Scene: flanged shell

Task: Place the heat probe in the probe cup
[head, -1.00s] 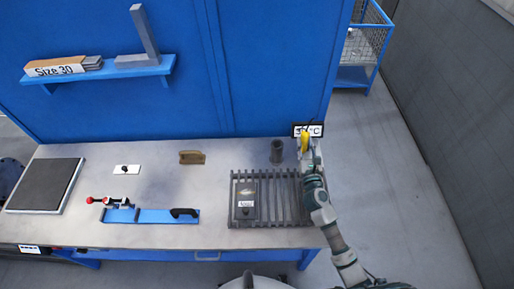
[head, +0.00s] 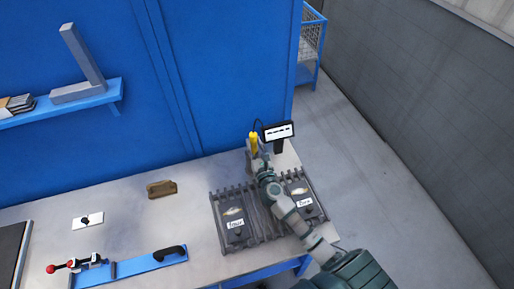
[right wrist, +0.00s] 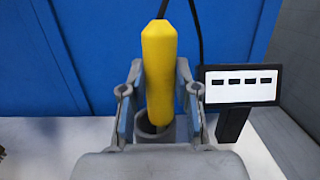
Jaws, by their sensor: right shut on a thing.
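The yellow heat probe (head: 254,143) is upright at the back right of the table, with a dark cable from its top. In the right wrist view the probe (right wrist: 158,70) stands between the fingers of my right gripper (right wrist: 158,92), which is shut on it. The grey probe cup (right wrist: 157,131) shows just below; the probe's lower end appears inside its rim, but how deep is hidden. In the head view my right gripper (head: 256,156) partly covers the cup. My left gripper is not in view.
A display (head: 278,131) showing dashes stands right beside the cup. A slatted rack (head: 262,229) with dark labelled plates lies in front, under my right arm. A brown block (head: 161,189) and blue clamp fixture (head: 150,262) are further left. The blue wall (head: 160,80) rises behind.

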